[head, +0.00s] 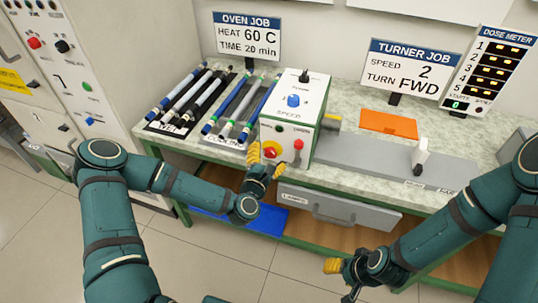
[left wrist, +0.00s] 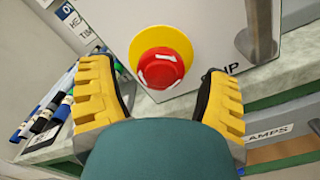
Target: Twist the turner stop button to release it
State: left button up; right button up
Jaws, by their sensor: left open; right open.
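The turner (head: 293,108) is a white and green box on the bench. Its red stop button (head: 269,152) sits on a yellow disc low on the front face. In the left wrist view the red button (left wrist: 160,68) with white arrow marks shows ahead of and between the fingers. My left gripper (head: 262,165) is open at the button, with yellow fingers (left wrist: 158,100) to either side and apart from it. Whether the button is pressed in cannot be told. My right gripper (head: 338,272) is open and empty, low in front of the bench.
A red-tipped lever (head: 298,146) stands right of the button, and its grey shaft (left wrist: 262,30) shows close by. Several rods (head: 190,98) lie on the bench at left. A drawer (head: 340,208) is below. An orange mat (head: 389,124) lies to the right.

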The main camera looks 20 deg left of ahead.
pick_arm(q)
jog(key=shift+w, duration=0.45)
jog(key=c, duration=1.2)
jog(key=shift+m, duration=0.4)
jog(key=m, duration=0.3)
jog(key=shift+r+m, duration=0.15)
jog(key=shift+m, duration=0.15)
jog(key=shift+a+m+b, duration=0.1)
jog(key=shift+m+b, duration=0.25)
jog(key=shift+m, duration=1.35)
